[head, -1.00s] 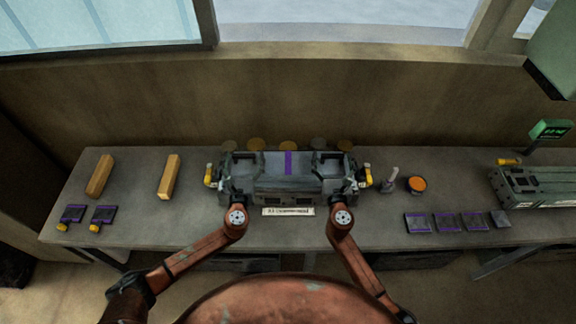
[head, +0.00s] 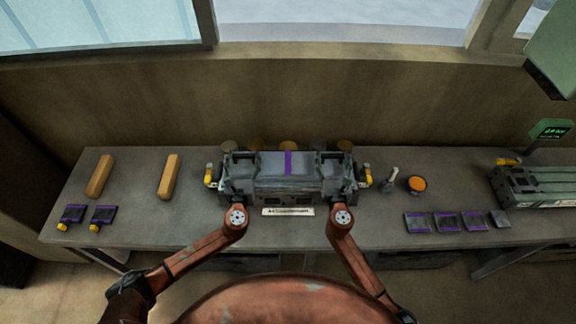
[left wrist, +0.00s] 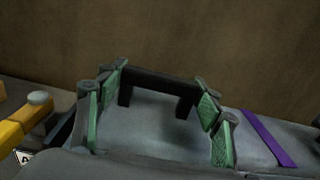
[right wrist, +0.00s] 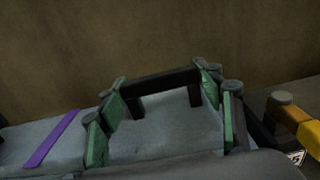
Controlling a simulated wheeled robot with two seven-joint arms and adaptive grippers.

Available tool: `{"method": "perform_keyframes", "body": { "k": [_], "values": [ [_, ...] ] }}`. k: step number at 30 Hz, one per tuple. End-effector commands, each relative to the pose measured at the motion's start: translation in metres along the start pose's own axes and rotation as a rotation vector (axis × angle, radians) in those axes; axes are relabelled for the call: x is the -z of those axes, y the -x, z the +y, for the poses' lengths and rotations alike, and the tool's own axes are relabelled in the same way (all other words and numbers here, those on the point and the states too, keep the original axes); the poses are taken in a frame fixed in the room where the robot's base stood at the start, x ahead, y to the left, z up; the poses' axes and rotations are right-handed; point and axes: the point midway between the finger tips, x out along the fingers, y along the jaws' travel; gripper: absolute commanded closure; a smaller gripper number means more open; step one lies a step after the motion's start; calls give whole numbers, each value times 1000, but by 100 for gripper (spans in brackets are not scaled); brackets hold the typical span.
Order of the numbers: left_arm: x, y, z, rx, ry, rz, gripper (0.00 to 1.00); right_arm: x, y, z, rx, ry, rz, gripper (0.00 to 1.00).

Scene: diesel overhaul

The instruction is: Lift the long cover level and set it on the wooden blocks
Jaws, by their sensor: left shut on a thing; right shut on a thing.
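The long cover (head: 270,172) is grey with a purple stripe across its middle. It sits at the engine block in the middle of the bench; whether it is clear of the block I cannot tell. It looks level. My left gripper (head: 238,190) is shut on the cover's left black handle (left wrist: 160,75). My right gripper (head: 335,188) is shut on the right black handle (right wrist: 160,80). The cover also shows in the left wrist view (left wrist: 165,135) and the right wrist view (right wrist: 165,133). Two wooden blocks (head: 99,176) (head: 169,177) stand apart on the bench at left, with nothing on them.
Purple-edged pads with yellow ends (head: 72,214) lie in front of the left block. Yellow-handled clamps (head: 209,175) (head: 366,175) flank the engine. An orange-topped pot (head: 416,184), several dark pads (head: 445,222) and a green-grey unit (head: 540,187) are at right. Bench between the blocks is clear.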

Motion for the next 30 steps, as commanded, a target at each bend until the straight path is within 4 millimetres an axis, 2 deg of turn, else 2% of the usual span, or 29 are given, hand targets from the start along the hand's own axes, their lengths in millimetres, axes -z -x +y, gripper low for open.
{"method": "perform_keyframes", "body": {
  "k": [2,12,23,30],
  "values": [
    [0,0,1,-1,0,0,75,0,0,0,0,0,0,75],
    [0,0,1,-2,0,0,98,0,0,0,0,0,0,98],
    [-5,-1,1,-2,0,-5,98,-5,0,0,-1,-1,-5,98],
    [-20,-1,1,-2,0,-9,98,-20,0,0,-1,0,-9,98]
  ]
}}
